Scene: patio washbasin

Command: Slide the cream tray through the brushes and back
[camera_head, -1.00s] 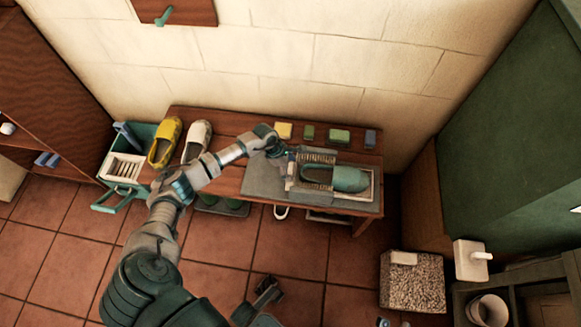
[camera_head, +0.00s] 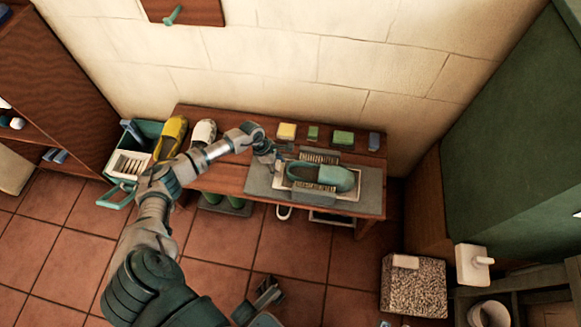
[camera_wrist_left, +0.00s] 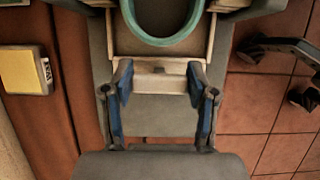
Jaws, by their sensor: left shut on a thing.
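The cream tray (camera_head: 346,195) lies on a grey mat (camera_head: 372,190) on the wooden bench, with a teal clog (camera_head: 335,177) on it. The tray is between two brushes: the back brush (camera_head: 318,157) shows its bristles, and the front brush (camera_head: 313,198) is seen mostly as a grey block. My left gripper (camera_head: 270,160) is at the tray's left end. In the wrist view its fingers (camera_wrist_left: 162,100) are shut on the tray's end bar (camera_wrist_left: 158,82). My right gripper (camera_head: 272,290) is low over the floor, empty, its fingers apart.
A yellow block (camera_head: 286,131), green blocks (camera_head: 343,138) and a blue block (camera_head: 374,141) line the bench's back edge. A pebbled block (camera_head: 415,287) is at right.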

